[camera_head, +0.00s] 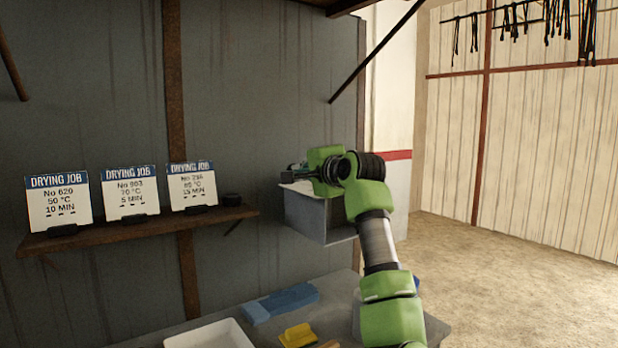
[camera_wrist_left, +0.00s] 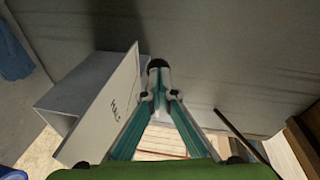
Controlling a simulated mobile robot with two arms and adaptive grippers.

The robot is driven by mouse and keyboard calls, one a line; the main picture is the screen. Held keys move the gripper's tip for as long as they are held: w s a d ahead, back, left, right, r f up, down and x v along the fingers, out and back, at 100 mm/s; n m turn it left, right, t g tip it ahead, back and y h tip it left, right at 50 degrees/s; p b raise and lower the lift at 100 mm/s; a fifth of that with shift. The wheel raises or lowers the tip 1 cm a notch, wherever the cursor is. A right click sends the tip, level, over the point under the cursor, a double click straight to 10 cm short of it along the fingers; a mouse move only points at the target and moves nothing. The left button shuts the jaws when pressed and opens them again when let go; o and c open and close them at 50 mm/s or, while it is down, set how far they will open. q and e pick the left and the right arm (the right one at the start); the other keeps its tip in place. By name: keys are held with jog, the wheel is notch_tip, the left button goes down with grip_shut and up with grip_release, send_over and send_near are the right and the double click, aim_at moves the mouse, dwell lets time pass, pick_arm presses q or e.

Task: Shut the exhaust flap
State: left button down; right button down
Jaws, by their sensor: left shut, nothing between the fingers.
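A grey box-shaped duct (camera_head: 305,215) juts from the dark wall, with an open end facing front. In the left wrist view the duct (camera_wrist_left: 75,90) is at the left, and its pale face (camera_wrist_left: 112,108) carries lettering that seems to read "HALF". My left gripper (camera_head: 288,175) is above the duct's top in the head view, partly hidden by my own wrist. In the wrist view its teal fingers (camera_wrist_left: 158,66) meet at the tips, shut and empty, beside the pale face; contact cannot be told. My right gripper is out of view.
A wooden shelf (camera_head: 130,230) with drying job cards (camera_head: 130,192) is on the wall at left. Open floor lies at right.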

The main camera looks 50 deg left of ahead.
pick_arm(q)
jog(key=shift+s+a, duration=0.1)
jog(key=shift+a, duration=0.2)
dwell(0.4)
